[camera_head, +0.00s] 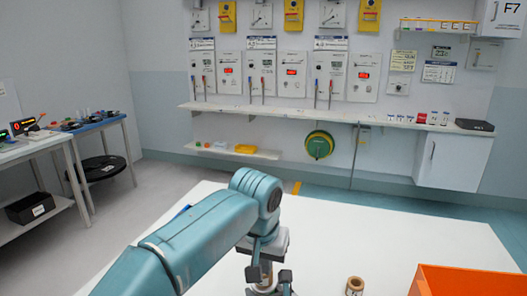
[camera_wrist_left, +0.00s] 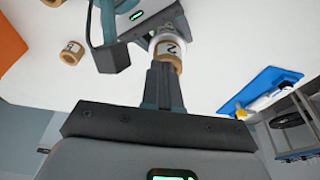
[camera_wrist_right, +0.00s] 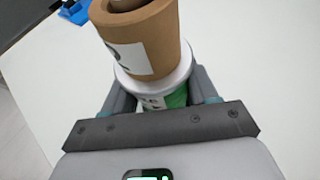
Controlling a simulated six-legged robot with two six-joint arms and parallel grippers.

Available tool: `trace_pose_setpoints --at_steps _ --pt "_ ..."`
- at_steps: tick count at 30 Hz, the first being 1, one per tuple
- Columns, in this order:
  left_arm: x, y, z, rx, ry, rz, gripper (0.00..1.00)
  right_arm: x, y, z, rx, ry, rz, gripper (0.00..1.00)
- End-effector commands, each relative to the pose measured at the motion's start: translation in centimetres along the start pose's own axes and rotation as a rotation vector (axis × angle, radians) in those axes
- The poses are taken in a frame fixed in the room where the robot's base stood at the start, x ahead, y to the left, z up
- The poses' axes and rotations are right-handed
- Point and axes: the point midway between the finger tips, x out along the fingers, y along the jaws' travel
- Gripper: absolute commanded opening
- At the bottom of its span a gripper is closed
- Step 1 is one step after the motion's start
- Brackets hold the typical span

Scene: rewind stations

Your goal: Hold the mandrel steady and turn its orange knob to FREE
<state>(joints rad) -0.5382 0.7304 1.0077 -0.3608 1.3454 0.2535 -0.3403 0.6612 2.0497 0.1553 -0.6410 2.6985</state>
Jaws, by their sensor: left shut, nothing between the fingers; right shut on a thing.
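My left gripper (camera_wrist_left: 163,68) is shut and empty. Its fingertips are right by a brown cardboard core (camera_wrist_left: 168,52) with a "2" label; I cannot tell if they touch. In the head view the left gripper (camera_head: 268,274) points down over the white table. My right gripper (camera_wrist_right: 160,88) is shut on a white cylinder (camera_wrist_right: 180,75) with a green-and-white band, seemingly the mandrel. The labelled core (camera_wrist_right: 148,40) stands on it, tilted in this view. The right gripper also shows in the left wrist view (camera_wrist_left: 115,40). No orange knob or FREE mark can be made out.
The white table (camera_head: 420,238) is mostly clear. A loose core (camera_head: 354,286) and an orange bin (camera_head: 470,282) are at the right. A blue tray (camera_wrist_left: 262,88) lies near the table edge. Wall shelves (camera_head: 350,118) and a side bench (camera_head: 30,148) stand farther away.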

Motion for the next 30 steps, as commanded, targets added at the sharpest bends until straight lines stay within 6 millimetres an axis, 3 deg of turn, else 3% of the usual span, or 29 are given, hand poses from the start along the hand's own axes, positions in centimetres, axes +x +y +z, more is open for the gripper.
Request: trace_pose_setpoints --at_steps 30 --pt "0.2 -0.61 -0.66 -0.001 0.002 -0.002 0.0 -0.03 0.08 -0.01 -0.003 0.0 0.002 0.18"
